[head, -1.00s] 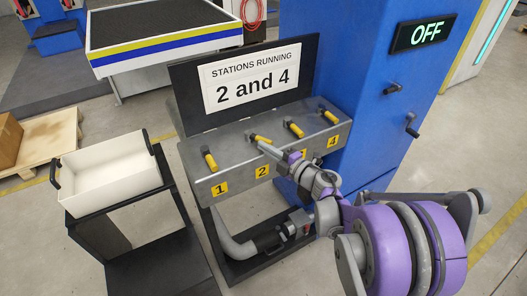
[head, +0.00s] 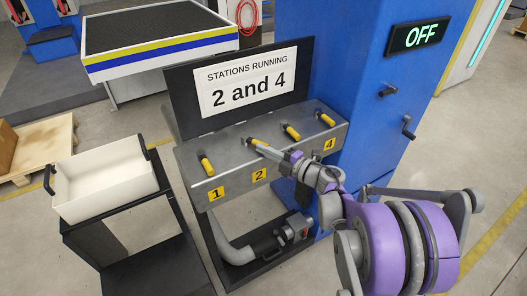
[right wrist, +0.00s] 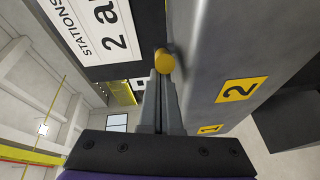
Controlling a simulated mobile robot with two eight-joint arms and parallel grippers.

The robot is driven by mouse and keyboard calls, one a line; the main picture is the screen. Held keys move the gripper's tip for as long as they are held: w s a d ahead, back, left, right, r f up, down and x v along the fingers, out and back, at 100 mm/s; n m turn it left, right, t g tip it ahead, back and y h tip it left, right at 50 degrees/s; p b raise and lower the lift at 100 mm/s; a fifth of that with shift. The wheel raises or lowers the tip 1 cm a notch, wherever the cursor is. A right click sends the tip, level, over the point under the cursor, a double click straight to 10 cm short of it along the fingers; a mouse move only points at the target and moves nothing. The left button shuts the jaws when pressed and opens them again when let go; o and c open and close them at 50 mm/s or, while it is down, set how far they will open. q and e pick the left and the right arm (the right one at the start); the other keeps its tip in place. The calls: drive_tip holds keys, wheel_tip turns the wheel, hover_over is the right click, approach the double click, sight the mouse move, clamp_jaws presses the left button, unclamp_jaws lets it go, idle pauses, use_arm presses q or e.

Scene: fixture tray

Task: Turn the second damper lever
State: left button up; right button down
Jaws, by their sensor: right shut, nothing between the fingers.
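The second damper lever (head: 256,142) is a yellow handle on a dark pivot, above the yellow "2" label (head: 259,175) on the grey fixture box. Its handle slants to the right in the head view. My right gripper (head: 262,149) is shut and empty, with its tips at this handle. In the right wrist view, the yellow handle's round end (right wrist: 165,62) sits just beyond the shut fingertips (right wrist: 161,78); whether they touch cannot be told. Lever one (head: 205,163), lever three (head: 291,132) and lever four (head: 326,119) stand along the same box. My left gripper is out of view.
A sign (head: 252,84) behind the levers reads "STATIONS RUNNING 2 and 4". A white bin (head: 100,185) sits on a dark cart at left. My right wrist partly hides the label for lever three.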

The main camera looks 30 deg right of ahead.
sight(273, 142)
drive_tip(key=shift+d+y, duration=0.2)
drive_tip(key=shift+y, duration=0.1)
drive_tip(key=shift+w+d+f+n+g+y+b, duration=0.1)
drive_tip(key=shift+w+d+n+g+y+b, duration=0.25)
drive_tip(key=shift+d+n+g+y+b, duration=0.45)
drive_tip(key=shift+w+d, duration=0.35)
drive_tip(key=shift+d, duration=0.1)
drive_tip(key=shift+w+d+b, duration=0.2)
drive_tip(key=shift+d+b, duration=0.05)
drive_tip(key=shift+b, duration=0.1)
drive_tip(key=shift+w+d+n+g+y, duration=0.25)
drive_tip(key=shift+n+y, duration=0.2)
drive_tip(key=shift+y, duration=0.1)
drive_tip(key=shift+w+d+n+g+y, duration=0.2)
drive_tip(key=shift+d+n+g+y, duration=0.05)
drive_tip(key=shift+n+y, duration=0.25)
drive_tip(key=shift+w+d+b, duration=0.3)
drive_tip(key=shift+w, duration=0.15)
drive_tip(key=shift+w+d, duration=0.2)
drive_tip(key=shift+w, duration=0.35)
drive_tip(key=shift+d, duration=0.1)
